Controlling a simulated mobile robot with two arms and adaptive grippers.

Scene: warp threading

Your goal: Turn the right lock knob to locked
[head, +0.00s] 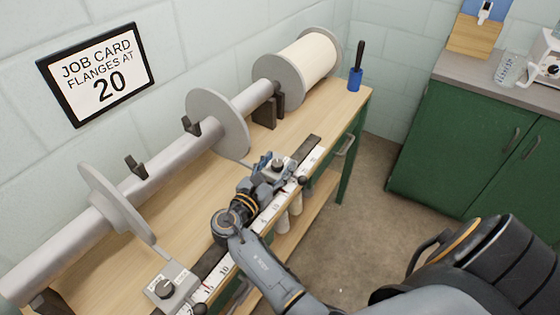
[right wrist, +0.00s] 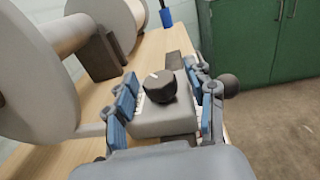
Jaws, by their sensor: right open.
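The right lock knob (right wrist: 160,86) is a black round knob with a pale mark, on top of a grey block (right wrist: 168,120). In the right wrist view my right gripper (right wrist: 164,95) is open, with one blue-padded finger on each side of the knob and a gap between. In the head view my right gripper (head: 272,165) reaches over this block and hides much of it; the knob (head: 278,163) shows between the fingers. The left lock knob (head: 165,289) sits on a similar grey block at the lower left. The left gripper is not in view.
A scale rule (head: 312,160) runs along the bench's front edge. A bar with two grey flanges (head: 217,122) and a spool of thread (head: 308,62) lies behind. A blue holder (head: 354,80) stands at the far end. A job card (head: 98,74) reads 20.

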